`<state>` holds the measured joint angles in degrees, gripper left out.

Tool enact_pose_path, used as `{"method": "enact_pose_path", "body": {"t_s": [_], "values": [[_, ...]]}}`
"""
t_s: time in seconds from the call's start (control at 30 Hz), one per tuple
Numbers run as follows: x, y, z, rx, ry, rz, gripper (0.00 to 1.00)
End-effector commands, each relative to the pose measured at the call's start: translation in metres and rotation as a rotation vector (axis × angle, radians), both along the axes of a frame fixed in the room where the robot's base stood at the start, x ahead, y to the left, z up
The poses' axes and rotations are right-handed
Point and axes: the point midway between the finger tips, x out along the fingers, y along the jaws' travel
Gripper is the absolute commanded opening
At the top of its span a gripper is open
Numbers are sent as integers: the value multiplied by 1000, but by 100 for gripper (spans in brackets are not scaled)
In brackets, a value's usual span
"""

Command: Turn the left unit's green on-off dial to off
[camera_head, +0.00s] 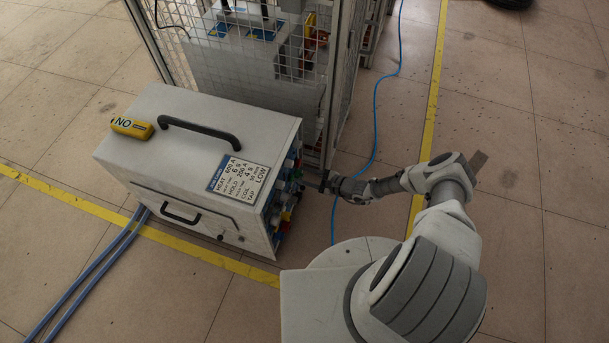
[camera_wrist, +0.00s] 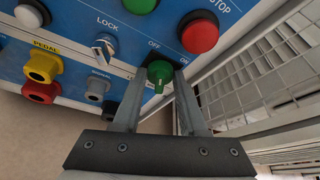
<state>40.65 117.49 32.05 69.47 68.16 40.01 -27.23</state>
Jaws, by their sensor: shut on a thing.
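The white heater unit (camera_head: 145,160) stands on the floor in the head view, its control panel facing right. In the wrist view the green dial (camera_wrist: 160,73) sits on the blue panel (camera_wrist: 70,15), beside the printed words OFF and ON. My gripper (camera_wrist: 161,78) has one finger on each side of the dial and is shut on it. A white mark shows on the dial's grip, but I cannot tell which setting it points to. In the head view my gripper (camera_head: 323,182) reaches the panel from the right; the dial is hidden there.
Near the dial are a red button (camera_wrist: 199,34), a green button (camera_wrist: 139,4), a lock key switch (camera_wrist: 104,45), and yellow (camera_wrist: 42,66) and red (camera_wrist: 41,91) sockets. A mesh cage (camera_head: 335,90) stands close behind the unit. A blue cable (camera_head: 376,110) crosses the floor.

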Motion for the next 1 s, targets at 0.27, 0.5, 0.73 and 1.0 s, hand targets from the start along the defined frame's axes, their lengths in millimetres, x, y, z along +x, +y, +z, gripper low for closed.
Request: {"method": "enact_pose_path", "body": {"t_s": [0.27, 0.5, 0.73, 1.0], "values": [[0, 1, -2, -53, -134, -2, 0], [-1, 1, -1, -74, -184, 0, 0], [-1, 1, -1, -79, -192, 0, 0], [-1, 1, -1, -79, -191, 0, 51]]}}
